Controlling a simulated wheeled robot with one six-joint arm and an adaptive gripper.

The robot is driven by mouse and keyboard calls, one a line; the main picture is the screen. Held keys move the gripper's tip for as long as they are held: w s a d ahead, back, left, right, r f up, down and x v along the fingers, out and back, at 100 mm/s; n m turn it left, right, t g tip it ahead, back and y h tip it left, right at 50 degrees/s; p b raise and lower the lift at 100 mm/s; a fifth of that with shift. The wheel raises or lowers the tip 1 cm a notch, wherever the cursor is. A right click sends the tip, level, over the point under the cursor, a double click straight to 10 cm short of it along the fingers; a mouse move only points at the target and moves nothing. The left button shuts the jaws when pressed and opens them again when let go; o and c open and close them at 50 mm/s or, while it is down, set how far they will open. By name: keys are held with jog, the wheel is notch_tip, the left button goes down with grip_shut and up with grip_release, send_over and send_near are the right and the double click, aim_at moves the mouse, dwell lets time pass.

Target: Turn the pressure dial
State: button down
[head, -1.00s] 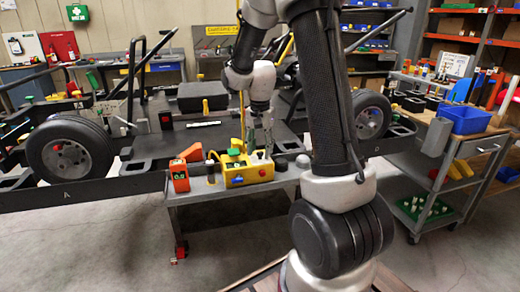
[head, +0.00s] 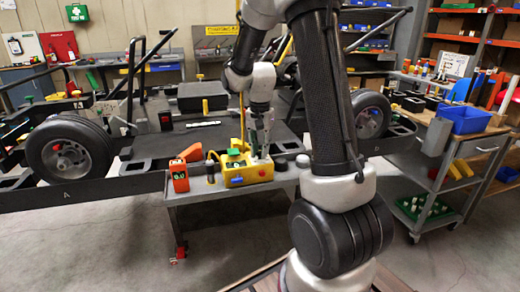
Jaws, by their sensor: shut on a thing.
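A yellow control box (head: 240,178) sits on the grey bench near the centre of the head view. It has a green part on top, and red and blue marks on its front. My gripper (head: 260,152) points down at the right part of the box's top. Its fingers are closed around the small pressure dial there, which they mostly hide. An orange handheld gauge (head: 179,176) with a small green display stands on the bench left of the box. Its digits are too small to read surely.
A kart chassis with black wheels (head: 70,150) stands behind the bench (head: 230,196). An orange wedge and a dark cylinder stand close to the box's left. A cart at right carries a blue bin (head: 466,119). The floor in front is clear.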

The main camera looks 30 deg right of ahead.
aim_at(260, 152)
jog(key=n, duration=0.5)
jog(key=shift+n, duration=0.4)
jog(key=n, duration=0.5)
jog(key=shift+n, duration=0.3)
jog(key=c, duration=1.3)
grip_release()
jog(key=shift+o, duration=0.2)
notch_tip(260, 152, up, 12)
